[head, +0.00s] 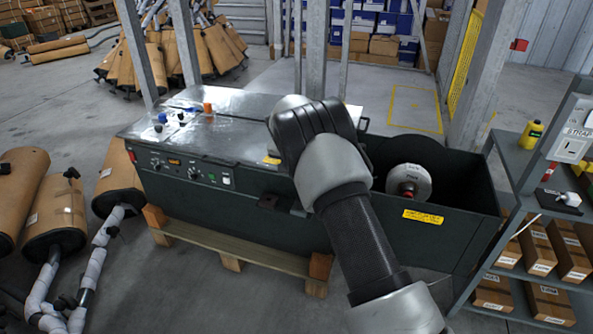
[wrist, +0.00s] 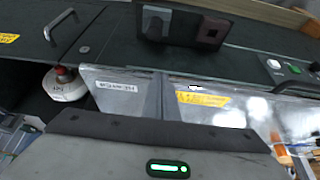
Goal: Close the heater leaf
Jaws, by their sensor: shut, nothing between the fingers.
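The dark green strapping machine (head: 250,195) has a steel top (head: 235,135) and an open bay at its right end. In the wrist view, a steel plate with a white label (wrist: 112,97) lies beside the open bay, possibly the heater leaf. A dark seam separates it from the steel top with a yellow label (wrist: 230,110). I cannot tell whether the plate is flat or tilted. My arm hides this area in the head view. My gripper (wrist: 165,140) shows as a grey body with a dark edge, over the plates; its fingertips are not distinct. It is shut and empty.
A white reel (head: 410,182) sits in the open bay. A handle (wrist: 62,25) and a dark bracket (wrist: 180,25) are on the front side. A shelf rack (head: 535,180) stands close on the right. Mufflers (head: 50,200) lie on the left. A wooden pallet (head: 230,250) supports the machine.

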